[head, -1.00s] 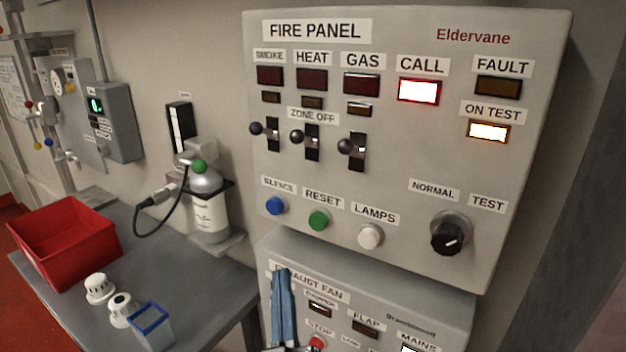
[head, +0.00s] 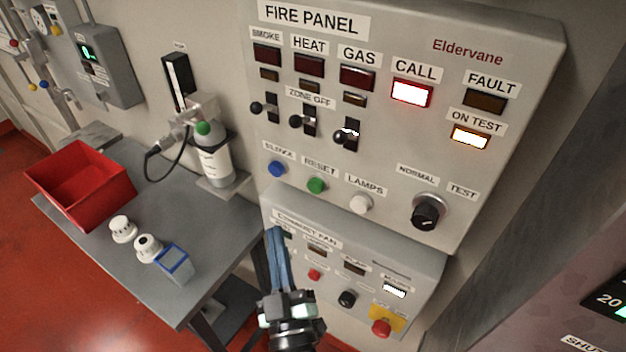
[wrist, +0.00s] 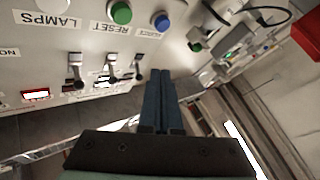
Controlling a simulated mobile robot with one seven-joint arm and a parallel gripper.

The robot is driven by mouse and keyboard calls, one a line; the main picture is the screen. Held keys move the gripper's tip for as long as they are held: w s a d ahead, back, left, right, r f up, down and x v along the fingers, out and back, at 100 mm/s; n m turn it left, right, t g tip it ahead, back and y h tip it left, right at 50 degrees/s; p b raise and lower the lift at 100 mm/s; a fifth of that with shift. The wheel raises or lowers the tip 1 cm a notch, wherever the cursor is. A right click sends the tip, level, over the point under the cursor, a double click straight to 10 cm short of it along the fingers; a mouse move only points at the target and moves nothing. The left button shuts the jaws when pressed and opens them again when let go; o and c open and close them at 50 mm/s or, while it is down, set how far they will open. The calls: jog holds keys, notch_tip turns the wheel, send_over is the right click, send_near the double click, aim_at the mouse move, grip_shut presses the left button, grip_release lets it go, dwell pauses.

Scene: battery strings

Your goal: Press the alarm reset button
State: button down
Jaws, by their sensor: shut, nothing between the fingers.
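The green RESET button (head: 316,185) is in the lower part of the fire panel (head: 450,160), between the blue SILENCE button (head: 277,169) and the white LAMPS button (head: 360,204). The green button also shows in the wrist view (wrist: 121,13), at the top, where the panel appears upside down. The CALL lamp (head: 411,92) and ON TEST lamp (head: 470,137) are lit. My gripper (head: 275,231) is shut and empty, its blue fingers together. In the head view its tips are below and left of the green button, apart from it. The wrist view shows the closed fingers (wrist: 158,76) too.
Three zone levers (head: 346,136) stick out above the buttons, and a rotary knob (head: 426,213) sits to their right. The exhaust fan panel (head: 420,255) is below. A table (head: 205,250) at left holds a red bin (head: 80,185) and small white items.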

aim_at(310, 186)
jog(key=w+d+p, duration=0.2)
jog(key=w+d, duration=0.3)
jog(key=w, duration=0.2)
dwell(0.5)
jog(key=shift+w+d, duration=0.2)
dwell(1.8)
jog(key=shift+w+d, duration=0.15)
jog(key=shift+w, duration=0.1)
jog(key=shift+w+d+r, duration=0.1)
jog(key=shift+w+d, duration=0.35)
jog(key=shift+w, duration=0.1)
dwell(1.2)
jog(key=shift+a, duration=0.1)
jog(key=shift+s+a, duration=0.6)
jog(key=shift+s, duration=0.3)
